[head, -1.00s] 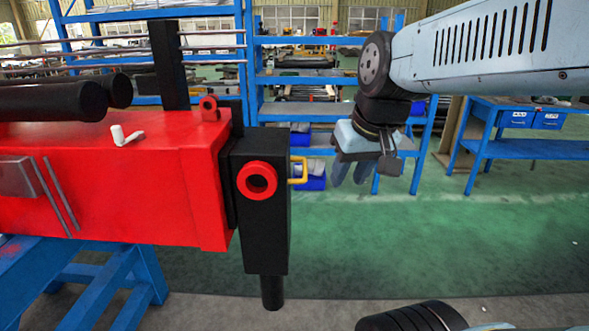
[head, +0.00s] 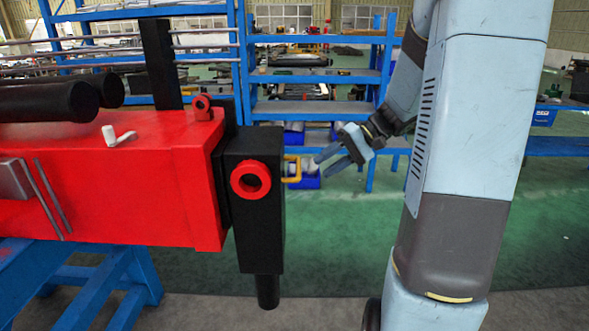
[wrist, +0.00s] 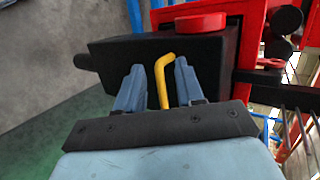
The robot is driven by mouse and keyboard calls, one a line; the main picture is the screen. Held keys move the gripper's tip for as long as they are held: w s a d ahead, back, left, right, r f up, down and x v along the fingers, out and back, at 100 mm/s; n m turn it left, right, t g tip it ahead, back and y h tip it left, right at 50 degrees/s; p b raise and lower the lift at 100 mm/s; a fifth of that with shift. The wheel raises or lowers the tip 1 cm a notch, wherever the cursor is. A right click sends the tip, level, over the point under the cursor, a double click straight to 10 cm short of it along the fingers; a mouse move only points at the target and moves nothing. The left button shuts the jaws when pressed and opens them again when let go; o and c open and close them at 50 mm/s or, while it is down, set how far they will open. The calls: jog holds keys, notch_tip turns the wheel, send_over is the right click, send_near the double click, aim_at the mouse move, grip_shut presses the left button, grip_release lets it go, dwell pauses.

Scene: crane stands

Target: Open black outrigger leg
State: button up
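The black outrigger leg (head: 262,215) stands upright at the right end of the red crane beam (head: 140,180), with a red ring (head: 250,180) on its face. A yellow handle (head: 294,169) sticks out from its right side. My gripper (head: 317,167) is to the right of the handle and points left at it, its fingers parted. In the wrist view my gripper (wrist: 157,82) is open, and the yellow handle (wrist: 163,80) shows between its two fingers. Whether the fingers touch the handle is not clear. The black leg (wrist: 165,55) lies just beyond the fingertips.
A blue trestle (head: 90,285) supports the red beam. Blue shelves (head: 315,108) with bins stand behind the gripper. A blue workbench (head: 560,145) is at the right. Green floor (head: 330,260) lies open right of the leg.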

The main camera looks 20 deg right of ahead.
aim_at(298, 165)
jog(key=w+d+f+m+t+y, duration=0.2)
jog(key=w+d+f+t+y, duration=0.15)
jog(key=w+d, duration=0.35)
jog(key=x, duration=1.2)
jog(key=shift+s+a, duration=0.2)
jog(key=shift+a, duration=0.05)
grip_shut()
